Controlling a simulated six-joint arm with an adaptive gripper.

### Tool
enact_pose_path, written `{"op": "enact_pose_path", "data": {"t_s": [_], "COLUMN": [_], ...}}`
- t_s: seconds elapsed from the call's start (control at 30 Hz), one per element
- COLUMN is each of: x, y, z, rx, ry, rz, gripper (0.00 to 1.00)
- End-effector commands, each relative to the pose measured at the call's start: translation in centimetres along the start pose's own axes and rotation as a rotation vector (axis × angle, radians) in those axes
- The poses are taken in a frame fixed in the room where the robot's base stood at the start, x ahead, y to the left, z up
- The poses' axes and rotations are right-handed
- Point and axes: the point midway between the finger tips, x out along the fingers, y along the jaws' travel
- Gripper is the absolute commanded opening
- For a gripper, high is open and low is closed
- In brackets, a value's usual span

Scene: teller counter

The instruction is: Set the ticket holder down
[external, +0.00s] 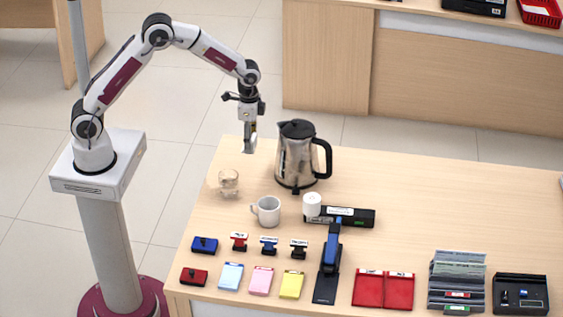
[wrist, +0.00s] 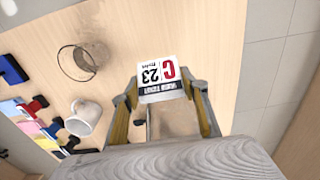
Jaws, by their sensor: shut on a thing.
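The ticket holder shows in the wrist view as a white card (wrist: 163,78) with a red C and a black 23, upside down in the picture. It sits between the two fingers of my gripper (wrist: 165,100), which is shut on it. In the external view my gripper (external: 249,138) points down above the far left edge of the counter (external: 430,200), left of the kettle. The holder looks small and raised there, and its lower end is hard to make out. I cannot tell its exact height above the counter.
A steel kettle (external: 297,160) stands just right of my gripper. A glass (external: 228,182) and a white mug (external: 267,211) stand nearer the front. Stamps, pads, a blue stapler (external: 331,250) and a red folder (external: 383,289) fill the front. The counter right of the kettle is clear.

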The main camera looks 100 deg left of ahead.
Motion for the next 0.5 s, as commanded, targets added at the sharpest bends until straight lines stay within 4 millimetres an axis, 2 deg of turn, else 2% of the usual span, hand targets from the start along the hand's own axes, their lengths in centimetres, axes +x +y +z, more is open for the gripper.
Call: {"op": "enact_pose_path", "data": {"t_s": [0.33,0.5], "x": [4.3,5.7], "y": [0.0,0.0], "z": [0.1,0.0], "rx": [0.0,0.0], "ry": [-0.003,-0.001], "rz": [0.001,0.0], "gripper": [0.18,0.18]}}
